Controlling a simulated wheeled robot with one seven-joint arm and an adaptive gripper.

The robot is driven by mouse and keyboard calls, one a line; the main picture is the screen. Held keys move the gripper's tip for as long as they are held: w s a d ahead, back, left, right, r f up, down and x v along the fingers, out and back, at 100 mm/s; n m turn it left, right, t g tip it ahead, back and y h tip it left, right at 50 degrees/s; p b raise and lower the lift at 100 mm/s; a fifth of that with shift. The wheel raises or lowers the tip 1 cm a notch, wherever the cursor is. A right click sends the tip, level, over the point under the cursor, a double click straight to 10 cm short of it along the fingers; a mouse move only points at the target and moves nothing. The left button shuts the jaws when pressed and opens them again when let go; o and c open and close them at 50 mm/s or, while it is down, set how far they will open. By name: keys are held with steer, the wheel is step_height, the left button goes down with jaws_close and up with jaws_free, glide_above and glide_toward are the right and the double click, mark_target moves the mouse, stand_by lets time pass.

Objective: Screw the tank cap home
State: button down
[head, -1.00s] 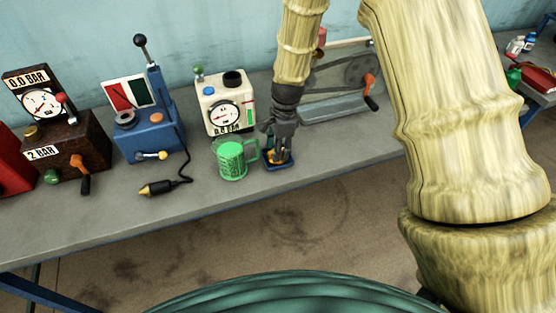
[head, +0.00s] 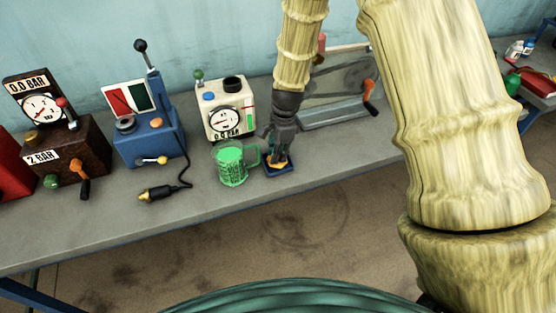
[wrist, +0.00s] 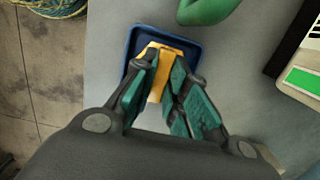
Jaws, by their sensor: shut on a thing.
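A white tank unit (head: 224,112) with a round gauge stands at the back of the bench in the head view. A dark round cap or opening (head: 233,84) shows on its top; I cannot tell which. My gripper (head: 279,154) points down beside the green mug, to the right of and in front of the white unit. It is shut on an orange-yellow piece (wrist: 157,72) over a small blue tray (wrist: 132,44) in the wrist view. The fingers hide part of that piece, and I cannot tell whether it is the tank cap.
The green mug (head: 231,164) stands close left of my gripper. A blue machine (head: 147,138) with a lever and cable, and a brown gauge box (head: 68,150), stand further left. A grey framed unit with an orange-handled crank (head: 370,92) is at right. The front bench strip is mostly clear.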

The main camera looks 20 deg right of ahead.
steer(key=shift+r+p, duration=0.55)
steer(key=shift+r, duration=0.2)
steer(key=shift+r, duration=0.2)
